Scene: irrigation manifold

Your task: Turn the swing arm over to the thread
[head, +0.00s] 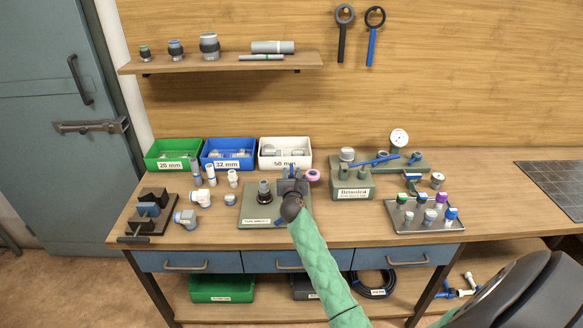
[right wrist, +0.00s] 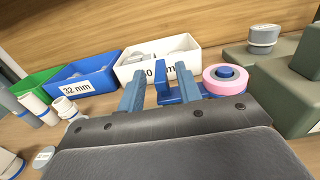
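The swing arm is blue and carries a pink tape roll (head: 312,175) at its end. In the right wrist view, the arm's upright blue tab (right wrist: 163,80) stands beside the pink roll (right wrist: 224,77). My right gripper (head: 292,172) is at the swing arm. In the wrist view its two blue fingers (right wrist: 158,82) stand apart, one on each side of the tab, with a gap visible on the left. Contact on the right is unclear. The dark grey threaded fitting (head: 264,188) stands upright on an olive base (head: 255,220), left of the gripper. My left gripper is not seen.
Green (head: 173,153), blue (head: 228,153) and white bins (head: 285,153) stand behind. Loose white fittings (head: 202,197) and a clamp (head: 151,210) lie left. An olive block (head: 352,186) and a grey tray (head: 427,222) with coloured-capped parts stand right.

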